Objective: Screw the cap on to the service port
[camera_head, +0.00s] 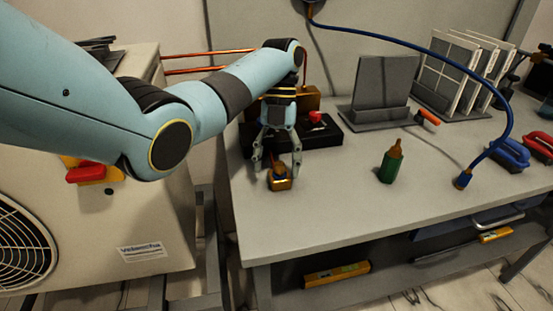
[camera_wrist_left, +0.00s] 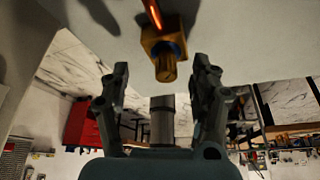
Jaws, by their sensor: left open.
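A small brass fitting (camera_head: 280,183) sits on the grey bench near its front left edge. In the left wrist view the fitting (camera_wrist_left: 165,46) has a block body, a dark blue band and a narrower ribbed brass end. A reddish-orange rod or pipe shows beside its body. I cannot tell which part of it is the cap and which is the service port. My left gripper (camera_head: 277,168) points down at the fitting with its fingers spread. In the left wrist view the fitting lies beyond and between the open fingertips (camera_wrist_left: 160,68), apart from them. My right gripper is not in view.
A black block (camera_head: 325,135) with a red knob stands behind my left gripper. A green bottle (camera_head: 391,163) and a blue hose's end fitting (camera_head: 463,180) stand to the right. Blue and red clamps (camera_head: 512,153) lie far right. The front middle of the bench is clear.

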